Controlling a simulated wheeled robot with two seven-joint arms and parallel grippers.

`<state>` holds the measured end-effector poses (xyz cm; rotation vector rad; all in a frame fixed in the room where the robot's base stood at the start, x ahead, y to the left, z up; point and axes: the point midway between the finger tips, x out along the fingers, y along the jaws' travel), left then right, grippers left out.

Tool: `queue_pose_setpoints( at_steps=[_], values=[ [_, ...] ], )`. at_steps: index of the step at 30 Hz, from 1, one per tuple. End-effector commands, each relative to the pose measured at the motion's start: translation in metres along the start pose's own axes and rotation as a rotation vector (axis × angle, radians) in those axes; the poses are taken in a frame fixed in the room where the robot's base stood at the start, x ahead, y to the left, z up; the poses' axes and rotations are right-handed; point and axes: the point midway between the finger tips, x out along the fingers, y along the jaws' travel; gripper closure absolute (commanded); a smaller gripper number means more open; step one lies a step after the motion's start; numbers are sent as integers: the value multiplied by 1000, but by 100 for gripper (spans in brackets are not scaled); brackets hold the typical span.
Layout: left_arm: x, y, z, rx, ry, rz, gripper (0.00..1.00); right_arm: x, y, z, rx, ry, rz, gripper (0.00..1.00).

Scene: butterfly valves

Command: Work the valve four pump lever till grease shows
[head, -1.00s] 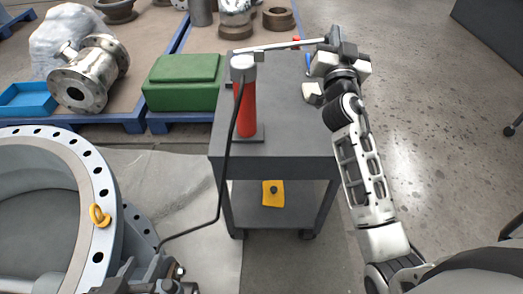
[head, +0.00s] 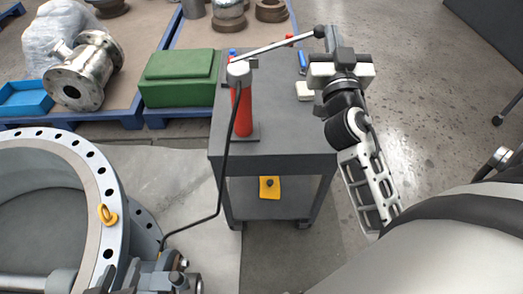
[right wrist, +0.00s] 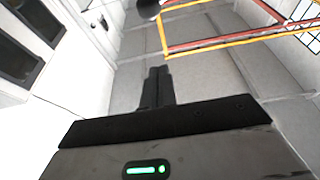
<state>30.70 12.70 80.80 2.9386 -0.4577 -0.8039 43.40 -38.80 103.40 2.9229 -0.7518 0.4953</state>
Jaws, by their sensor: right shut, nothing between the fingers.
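The red grease pump (head: 243,110) stands upright on the grey cart (head: 290,125). Its pale lever (head: 281,43) slopes up to the right from the pump head to a dark knob (head: 319,31). My right gripper (head: 331,38) is shut and empty, its fingertips just right of the knob. In the right wrist view the shut fingers (right wrist: 157,75) point toward the dark knob (right wrist: 148,9); whether they touch it, I cannot tell. A black hose (head: 221,175) runs from the pump down to a fitting beside the large flanged valve (head: 102,190). My left gripper is not in view.
A green case (head: 178,80), a metal valve body (head: 85,72) and a blue tray (head: 22,97) sit on pallets behind. A white block (head: 303,92) lies on the cart.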

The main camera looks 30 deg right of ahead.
Motion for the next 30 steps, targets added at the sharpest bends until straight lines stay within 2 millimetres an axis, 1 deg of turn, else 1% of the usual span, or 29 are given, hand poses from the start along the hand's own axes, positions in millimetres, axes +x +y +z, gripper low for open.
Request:
queue_pose_setpoints(
  at_steps=[1,3,5,14,23,30],
  values=[
    [4,-1,8,0,0,0,64,-13,0,5,2,-3,1,100],
    [8,-2,13,0,0,0,64,-27,1,5,2,-2,2,100],
    [5,-1,9,0,0,0,64,-27,-7,13,-3,-38,-24,100],
    [7,-2,13,0,0,0,64,-53,-36,59,-10,-193,-123,100],
    [10,-2,17,0,0,0,64,-87,-63,100,-20,-339,-229,100],
    [11,-3,19,0,0,0,64,-119,-84,130,-27,-449,-320,100]
  ],
)
